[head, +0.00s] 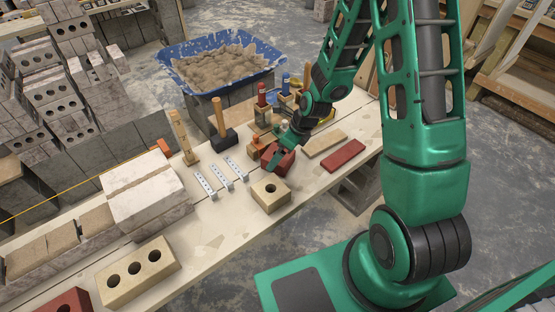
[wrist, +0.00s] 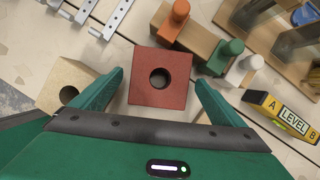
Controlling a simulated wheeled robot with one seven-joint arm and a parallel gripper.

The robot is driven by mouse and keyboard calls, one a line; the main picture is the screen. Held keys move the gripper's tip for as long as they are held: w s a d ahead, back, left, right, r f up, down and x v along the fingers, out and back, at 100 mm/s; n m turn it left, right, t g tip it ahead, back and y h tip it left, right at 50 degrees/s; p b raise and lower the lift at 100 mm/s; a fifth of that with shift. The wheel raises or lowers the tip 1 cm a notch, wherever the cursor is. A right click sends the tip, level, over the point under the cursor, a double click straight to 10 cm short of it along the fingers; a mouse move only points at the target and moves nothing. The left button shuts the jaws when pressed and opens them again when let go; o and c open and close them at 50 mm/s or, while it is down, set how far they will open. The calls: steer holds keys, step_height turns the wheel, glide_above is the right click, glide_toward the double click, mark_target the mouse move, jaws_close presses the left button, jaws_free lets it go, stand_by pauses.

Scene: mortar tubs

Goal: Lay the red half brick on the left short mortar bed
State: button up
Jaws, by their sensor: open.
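The red half brick (wrist: 142,88), with one round hole, lies on the bench. In the head view it (head: 285,163) is partly hidden by my gripper. My gripper (wrist: 160,80) is open, with one finger on each side of the brick's near part; I cannot tell whether they touch it. In the head view my gripper (head: 283,148) is low over the bench. Tan mortar beds top the low block wall at the left, one patch (head: 40,254) farther left and a shorter one (head: 96,221) beside the raised pale block. I cannot tell which is the left short bed.
A tan half brick (head: 270,194) stands close in front of the red one. Metal straps (head: 220,179), a mallet (head: 222,135) and a rack with coloured handles (wrist: 205,48) are near. A yellow level (wrist: 280,115) lies to the right. A pale block (head: 150,205) rises on the wall.

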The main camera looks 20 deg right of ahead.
steer(key=shift+x, duration=1.7)
steer(key=shift+w, duration=0.1)
steer(key=c, duration=2)
steer(key=shift+r, duration=0.1)
